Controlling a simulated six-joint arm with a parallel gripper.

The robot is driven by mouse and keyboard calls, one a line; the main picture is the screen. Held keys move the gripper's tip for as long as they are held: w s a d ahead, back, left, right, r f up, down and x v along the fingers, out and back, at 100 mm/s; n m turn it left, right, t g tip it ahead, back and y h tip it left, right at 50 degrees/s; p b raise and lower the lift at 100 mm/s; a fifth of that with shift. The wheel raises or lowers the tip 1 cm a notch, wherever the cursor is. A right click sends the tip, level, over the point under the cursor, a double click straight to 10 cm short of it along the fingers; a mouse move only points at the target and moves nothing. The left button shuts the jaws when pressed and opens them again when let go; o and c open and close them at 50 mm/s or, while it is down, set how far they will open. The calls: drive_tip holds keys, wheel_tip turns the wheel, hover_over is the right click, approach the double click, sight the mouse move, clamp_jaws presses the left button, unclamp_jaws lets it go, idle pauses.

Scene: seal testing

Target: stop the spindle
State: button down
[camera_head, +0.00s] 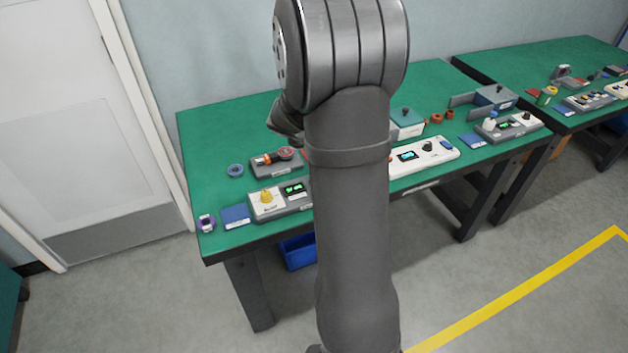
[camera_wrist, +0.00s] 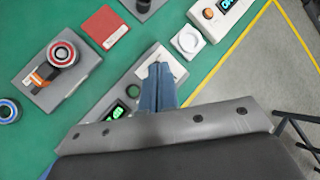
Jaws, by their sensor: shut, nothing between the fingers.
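A grey unit with an orange part and a round red-rimmed top (camera_wrist: 62,54) lies on the green table, left of my gripper in the wrist view; it also shows in the head view (camera_head: 285,153). I cannot tell whether anything on it turns.
A red pad (camera_wrist: 103,27), a white square dish (camera_wrist: 188,40) and a blue ring (camera_wrist: 8,111) lie nearby. A white control box (camera_wrist: 222,16) stands farther right. The table edge borders the floor, with a blue bin (camera_head: 298,252) below.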

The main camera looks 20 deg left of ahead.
drive_tip(key=n, duration=0.1)
drive_tip(key=s+a+f+n+y, duration=0.1)
drive_tip(key=n, duration=0.1)
drive_tip(key=s+a+n+t+y, duration=0.1)
drive_tip(key=n, duration=0.1)
drive_tip(key=shift+s+a+f, duration=0.15)
drive_tip(key=shift+a+f, duration=0.1)
drive_tip(key=shift+f, duration=4.45)
drive_tip(key=shift+f, duration=0.4)
drive_tip(key=shift+f, duration=0.35)
drive_tip(key=shift+r, duration=0.8)
